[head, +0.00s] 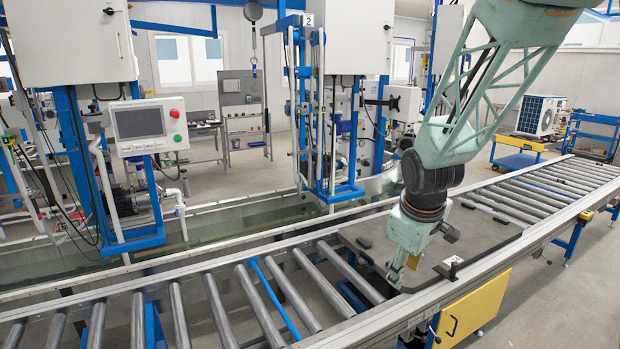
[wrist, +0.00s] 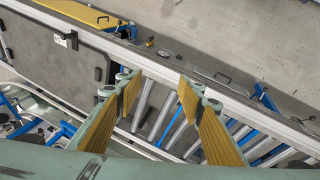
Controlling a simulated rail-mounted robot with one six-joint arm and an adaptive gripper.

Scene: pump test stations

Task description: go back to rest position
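My gripper (wrist: 158,88) points down over the roller conveyor in the wrist view. Its two yellow-padded fingers stand apart with nothing between them. Rollers and the conveyor's side rail show through the gap. In the head view my gripper (head: 397,278) is low at the near-left edge of the dark flat plate (head: 470,236) set in the conveyor. My arm reaches down to it from the top right. I cannot tell from the head view whether the fingertips touch anything.
Conveyor rollers (head: 215,308) run left of the plate, more run right. A yellow panel (head: 475,309) hangs on the near side. A control screen (head: 140,123) and a blue-framed station marked 2 (head: 334,120) stand behind. A heat-pump unit (head: 540,115) sits at far right.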

